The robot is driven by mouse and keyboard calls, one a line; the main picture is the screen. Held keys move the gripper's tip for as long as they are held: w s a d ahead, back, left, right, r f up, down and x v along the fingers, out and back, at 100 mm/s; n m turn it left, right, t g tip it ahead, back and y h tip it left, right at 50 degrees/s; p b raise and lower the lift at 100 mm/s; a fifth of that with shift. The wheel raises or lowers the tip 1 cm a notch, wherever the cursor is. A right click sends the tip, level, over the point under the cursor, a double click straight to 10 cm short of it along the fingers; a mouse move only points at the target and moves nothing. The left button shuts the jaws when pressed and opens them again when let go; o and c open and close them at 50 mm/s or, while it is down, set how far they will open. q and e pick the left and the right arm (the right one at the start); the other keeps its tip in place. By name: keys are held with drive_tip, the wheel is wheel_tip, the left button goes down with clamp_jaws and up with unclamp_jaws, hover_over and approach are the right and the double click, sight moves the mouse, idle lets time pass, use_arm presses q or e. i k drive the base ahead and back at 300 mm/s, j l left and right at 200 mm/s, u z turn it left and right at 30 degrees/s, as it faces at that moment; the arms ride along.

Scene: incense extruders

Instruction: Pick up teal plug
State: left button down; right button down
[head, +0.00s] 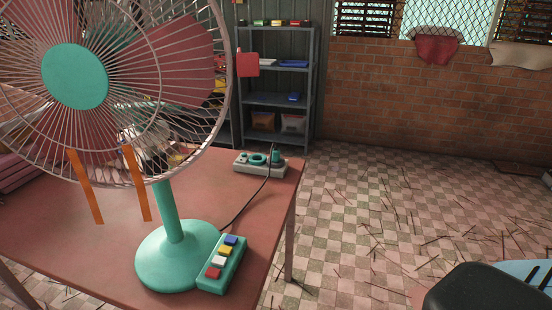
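The teal plug (275,156) is small and stands upright at the right end of a pale grey power strip (247,167). The strip lies near the far right corner of the reddish table (232,182). A dark cord (252,198) runs from the plug area to the fan's base. A flat teal piece (257,159) sits on the strip left of the plug. Whether the plug is fully seated in the strip is too small to tell. Neither of my grippers is in view.
A large fan (75,76) with a wire cage and teal base (172,258) fills the table's left side. Orange strips (137,185) hang from the cage. Metal shelves (278,100) stand behind. Tiled floor with scattered sticks lies right; a black rounded thing (488,288) is front right.

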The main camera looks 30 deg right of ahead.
sight(276, 159)
drive_tip(key=i+l+u, duration=0.2)
drive_tip(key=l, duration=0.5)
drive_tip(key=i+l+u, duration=0.2)
drive_tip(key=l, duration=0.5)
drive_tip(key=l+u, duration=0.2)
drive_tip(key=l, duration=0.5)
drive_tip(key=k, duration=0.05)
